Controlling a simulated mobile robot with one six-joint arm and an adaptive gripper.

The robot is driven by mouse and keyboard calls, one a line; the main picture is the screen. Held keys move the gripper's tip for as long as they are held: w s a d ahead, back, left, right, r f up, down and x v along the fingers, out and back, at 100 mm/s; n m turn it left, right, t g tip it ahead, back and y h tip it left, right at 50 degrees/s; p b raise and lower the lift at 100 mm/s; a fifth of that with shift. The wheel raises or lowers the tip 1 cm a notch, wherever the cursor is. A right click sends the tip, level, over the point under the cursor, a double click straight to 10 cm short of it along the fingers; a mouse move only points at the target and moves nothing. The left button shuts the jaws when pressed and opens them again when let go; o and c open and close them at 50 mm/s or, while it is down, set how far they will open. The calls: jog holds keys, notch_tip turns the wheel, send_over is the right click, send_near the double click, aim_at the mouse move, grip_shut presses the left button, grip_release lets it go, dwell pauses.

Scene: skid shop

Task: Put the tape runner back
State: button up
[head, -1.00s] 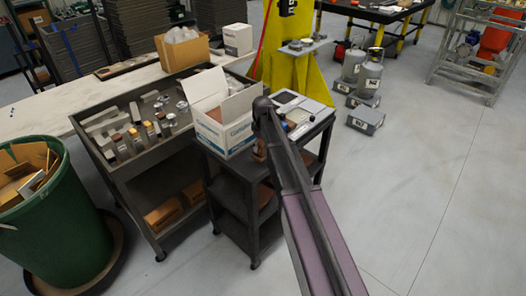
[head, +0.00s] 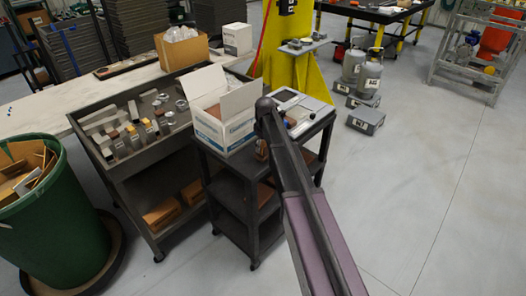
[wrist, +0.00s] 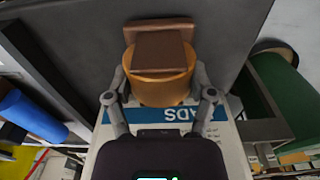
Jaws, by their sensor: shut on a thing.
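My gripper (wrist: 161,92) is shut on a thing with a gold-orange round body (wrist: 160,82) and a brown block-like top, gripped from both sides. I take it to be the tape runner, but cannot confirm its name. In the head view, my arm mostly hides the gripper; a small brown-orange bit of the held thing (head: 262,150) shows beside the arm, at the front of the dark cart (head: 240,172). An open white carton (head: 226,122) with blue lettering stands on the cart.
Right of the carton, the cart top holds a pale flat tray (head: 308,104) and small items. A dark bench tray (head: 158,157) with several metal blocks stands left. A green bin (head: 52,232) is at far left.

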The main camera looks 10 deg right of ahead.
aim_at(264, 143)
jog(key=shift+f, duration=0.4)
jog(key=shift+f+b, duration=0.1)
jog(key=shift+b, duration=0.2)
jog(key=o, duration=1.2)
jog(key=r+p, duration=1.2)
jog(key=shift+s+d+r, duration=0.15)
jog(key=shift+s, duration=0.1)
dwell(0.5)
